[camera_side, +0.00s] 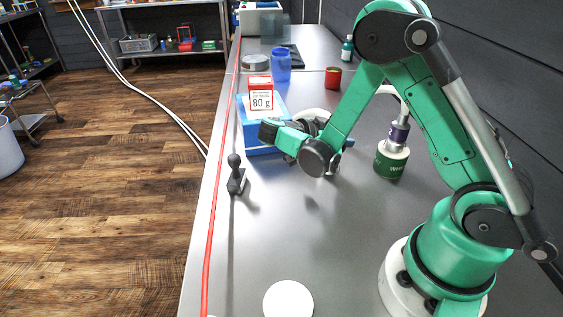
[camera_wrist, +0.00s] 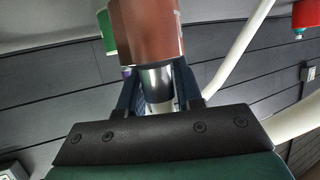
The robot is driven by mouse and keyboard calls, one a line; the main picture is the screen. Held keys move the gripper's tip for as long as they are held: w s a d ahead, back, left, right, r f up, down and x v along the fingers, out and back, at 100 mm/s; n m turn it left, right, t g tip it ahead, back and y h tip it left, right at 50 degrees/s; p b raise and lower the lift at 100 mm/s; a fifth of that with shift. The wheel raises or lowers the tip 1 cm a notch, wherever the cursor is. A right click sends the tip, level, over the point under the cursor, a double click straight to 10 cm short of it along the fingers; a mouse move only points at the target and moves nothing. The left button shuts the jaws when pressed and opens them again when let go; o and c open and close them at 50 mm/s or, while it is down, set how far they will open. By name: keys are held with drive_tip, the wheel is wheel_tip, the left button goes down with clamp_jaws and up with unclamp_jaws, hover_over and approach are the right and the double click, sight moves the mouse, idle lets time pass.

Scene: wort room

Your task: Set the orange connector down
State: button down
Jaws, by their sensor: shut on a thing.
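My gripper (camera_wrist: 158,88) is shut, its dark blue fingers on either side of a silver cylinder. A wide copper-brown body sits beyond that cylinder; I take the two together as the orange connector (camera_wrist: 146,32), though its colour looks more brown than orange. In the side view my gripper (camera_side: 322,126) is above the table beside the blue box, largely behind my wrist. The connector cannot be made out there. Whether it touches the table is hidden.
The blue box (camera_side: 262,139) with an 80 g carton (camera_side: 261,96) on top stands close left. A black handled tool (camera_side: 236,176) stands near the left edge.

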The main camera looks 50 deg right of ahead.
drive_tip(key=shift+f, duration=0.5)
drive_tip(key=c, duration=0.5)
unclamp_jaws()
drive_tip(key=v, duration=0.3)
drive_tip(key=shift+r, duration=3.5)
